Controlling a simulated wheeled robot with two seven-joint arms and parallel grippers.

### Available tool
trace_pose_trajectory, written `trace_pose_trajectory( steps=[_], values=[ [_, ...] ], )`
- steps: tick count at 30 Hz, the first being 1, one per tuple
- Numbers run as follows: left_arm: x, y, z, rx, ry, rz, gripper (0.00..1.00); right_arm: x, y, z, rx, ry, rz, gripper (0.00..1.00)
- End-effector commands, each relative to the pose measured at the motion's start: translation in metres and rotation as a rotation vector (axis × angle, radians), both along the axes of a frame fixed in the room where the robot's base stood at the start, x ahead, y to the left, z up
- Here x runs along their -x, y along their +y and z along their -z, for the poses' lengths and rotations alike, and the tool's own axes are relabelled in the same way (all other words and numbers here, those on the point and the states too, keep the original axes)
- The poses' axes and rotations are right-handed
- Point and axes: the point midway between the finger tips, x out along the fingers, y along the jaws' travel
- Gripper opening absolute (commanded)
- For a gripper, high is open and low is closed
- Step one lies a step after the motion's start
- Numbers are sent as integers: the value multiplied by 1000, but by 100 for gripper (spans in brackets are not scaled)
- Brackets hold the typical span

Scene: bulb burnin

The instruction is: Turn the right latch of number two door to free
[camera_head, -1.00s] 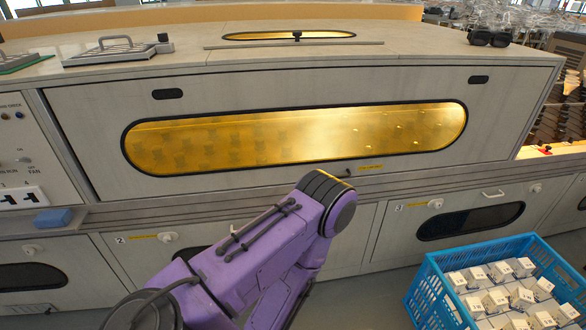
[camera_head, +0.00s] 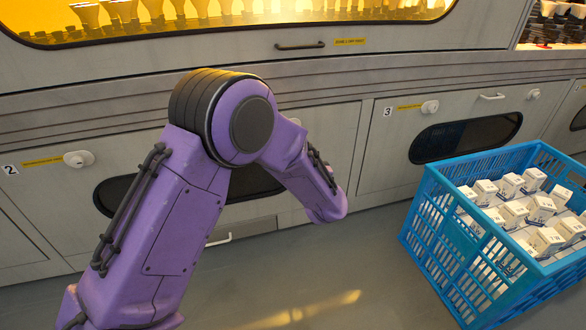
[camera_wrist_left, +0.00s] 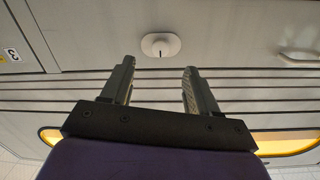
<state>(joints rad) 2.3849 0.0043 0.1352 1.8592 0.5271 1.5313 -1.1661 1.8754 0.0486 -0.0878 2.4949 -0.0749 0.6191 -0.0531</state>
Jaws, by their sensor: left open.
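Number two door (camera_head: 335,140) is a grey panel with a dark oval window, largely hidden behind my purple left arm. Its right latch is a white round knob (camera_wrist_left: 160,45) with a short dark mark, close ahead in the left wrist view. In the head view only a sliver of this latch (camera_head: 295,121) shows beside my arm. I cannot tell whether it is turned to free. My left gripper (camera_wrist_left: 158,70) is open and empty, its fingertips pointing towards the latch and apart from it. The head view hides this gripper. My right gripper is not in view.
The door's left latch (camera_head: 78,158) is beside a yellow label. Number three door (camera_head: 380,165) is to the right, with its own latch (camera_head: 429,107) and handle (camera_head: 491,96). A blue crate (camera_head: 425,215) of white boxes stands at the right. A glowing window runs above.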

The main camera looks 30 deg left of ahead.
Motion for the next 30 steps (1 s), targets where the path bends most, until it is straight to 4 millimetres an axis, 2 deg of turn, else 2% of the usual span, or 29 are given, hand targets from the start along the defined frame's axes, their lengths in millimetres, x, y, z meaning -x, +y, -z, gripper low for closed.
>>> trace_pose_trajectory(
  steps=[1, 4, 8, 14, 21, 30],
  values=[
    [-5, 0, 7, -13, -20, -15, 60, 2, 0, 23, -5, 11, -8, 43],
    [-8, 1, -5, -26, -34, -39, 60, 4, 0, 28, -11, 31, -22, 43],
    [-17, 10, -8, -29, -37, -46, 60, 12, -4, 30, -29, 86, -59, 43],
    [-46, 46, -5, -29, -36, -46, 60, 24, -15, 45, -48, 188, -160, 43],
    [-71, 73, -8, -30, -34, -43, 60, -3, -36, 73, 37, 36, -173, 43],
    [-77, 81, -11, -32, -33, -42, 60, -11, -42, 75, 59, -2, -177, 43]
  ],
)
